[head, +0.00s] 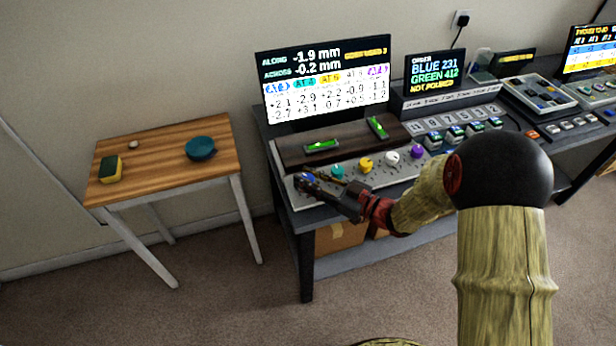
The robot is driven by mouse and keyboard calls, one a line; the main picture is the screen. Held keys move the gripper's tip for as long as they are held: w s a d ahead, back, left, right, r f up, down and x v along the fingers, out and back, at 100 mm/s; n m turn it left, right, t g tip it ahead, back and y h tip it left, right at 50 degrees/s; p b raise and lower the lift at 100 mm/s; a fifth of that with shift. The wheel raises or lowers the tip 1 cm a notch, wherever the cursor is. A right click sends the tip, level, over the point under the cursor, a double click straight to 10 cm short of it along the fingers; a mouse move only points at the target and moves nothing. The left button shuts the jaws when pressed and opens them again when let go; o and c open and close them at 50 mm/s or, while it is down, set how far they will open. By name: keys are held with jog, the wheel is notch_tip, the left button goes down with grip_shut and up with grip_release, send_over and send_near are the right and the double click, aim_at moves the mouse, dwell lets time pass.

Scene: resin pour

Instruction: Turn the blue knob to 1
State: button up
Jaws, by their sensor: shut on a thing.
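The blue knob (310,178) is at the left front of the grey control panel (294,196), largely hidden by my gripper. My gripper (306,182) reaches in from the right, low over the panel, and is shut on the blue knob. The knob's pointer and scale cannot be seen. The screen (322,85) behind the panel reads along -1.9 mm and across -0.2 mm, above blue, teal, yellow, white and purple columns. The setting in its blue heading is too small to read surely.
Teal (337,171), yellow (366,164), white (392,158) and purple (417,151) knobs stand in a row to the right. Two green levels (321,145) lie on a dark board behind. A wooden side table (150,165) holds a sponge (110,168) and a teal round object (200,148).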

jog(key=shift+r+g, duration=0.1)
jog(key=shift+g, duration=0.2)
jog(key=o, duration=1.1)
jog(key=shift+o, duration=0.3)
